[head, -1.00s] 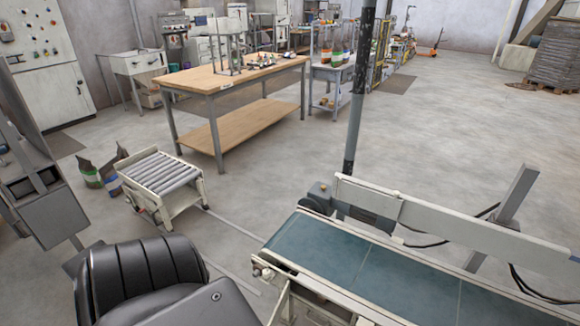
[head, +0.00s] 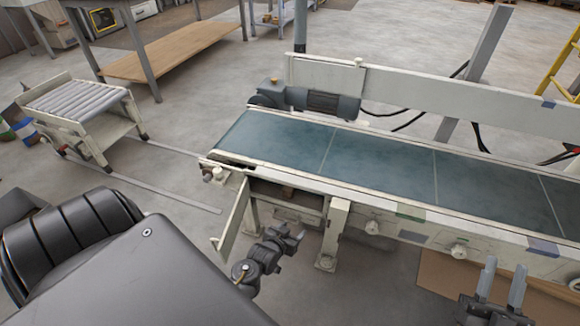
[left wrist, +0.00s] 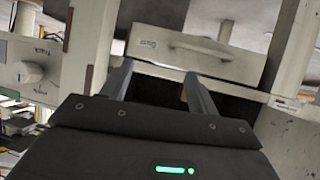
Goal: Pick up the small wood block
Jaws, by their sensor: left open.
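My left gripper (head: 284,238) is in front of the opening under the near end of the conveyor, below the belt.
The conveyor (head: 380,170) with its blue-green belt runs across the middle. A narrow panel (head: 231,215) hangs open left of the opening, and a white leg (head: 334,235) stands to the right. A roller stand (head: 80,105) is at the left. A cardboard sheet (head: 440,278) lies below right.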

